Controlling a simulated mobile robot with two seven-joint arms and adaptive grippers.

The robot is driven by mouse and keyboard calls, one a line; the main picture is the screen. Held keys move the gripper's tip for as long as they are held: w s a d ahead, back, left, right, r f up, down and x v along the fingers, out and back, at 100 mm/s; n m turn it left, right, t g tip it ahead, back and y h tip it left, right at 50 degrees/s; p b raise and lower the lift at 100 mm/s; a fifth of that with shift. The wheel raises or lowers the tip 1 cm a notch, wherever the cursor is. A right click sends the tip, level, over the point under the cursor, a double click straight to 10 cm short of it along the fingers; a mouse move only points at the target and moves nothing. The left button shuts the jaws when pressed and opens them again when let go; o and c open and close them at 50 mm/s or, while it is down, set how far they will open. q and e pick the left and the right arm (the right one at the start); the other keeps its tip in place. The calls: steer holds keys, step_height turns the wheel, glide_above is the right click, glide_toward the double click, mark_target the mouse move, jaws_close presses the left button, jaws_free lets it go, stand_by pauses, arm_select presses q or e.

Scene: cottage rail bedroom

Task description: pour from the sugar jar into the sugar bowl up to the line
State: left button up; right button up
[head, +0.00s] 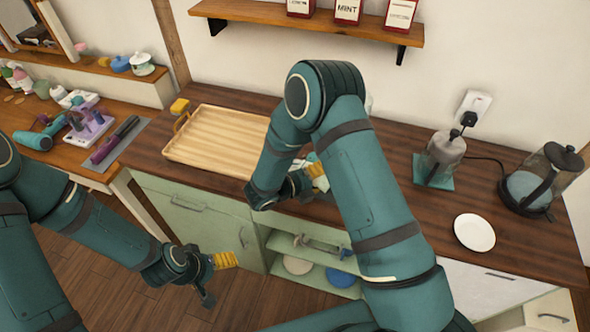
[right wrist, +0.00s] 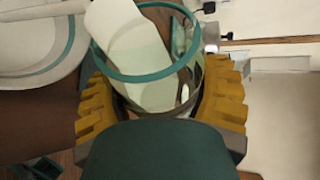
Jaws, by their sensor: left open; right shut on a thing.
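My right gripper (right wrist: 160,88) is shut on a clear glass jar with a teal rim (right wrist: 150,77), likely the sugar jar, one yellow finger on each side. A pale, slanted shape shows inside the jar; I cannot tell whether it is sugar. A white round vessel with a teal ring (right wrist: 48,72), perhaps the sugar bowl, is at the upper left of the right wrist view, beside the jar. In the head view my right gripper (head: 316,174) is over the counter's front edge, and my arm hides most of the jar and bowl. My left gripper (head: 217,264) is open and empty, in front of the green cabinet.
A wooden tray (head: 215,138) lies on the dark counter (head: 400,190) at left. A lidded glass canister (head: 445,150) on a teal mat, a glass kettle (head: 530,188) and a white saucer (head: 474,232) stand at right. A shelf (head: 300,20) hangs above.

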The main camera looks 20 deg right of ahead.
steer(key=shift+w+a+r, duration=0.15)
steer(key=shift+w+r, duration=0.05)
stand_by(0.4)
steer(key=shift+w+r+n+g+h+p, duration=0.1)
steer(key=shift+r+n+g+h+p, duration=0.4)
steer(key=shift+n+p, duration=0.4)
stand_by(0.8)
steer(key=shift+a, duration=0.1)
stand_by(0.4)
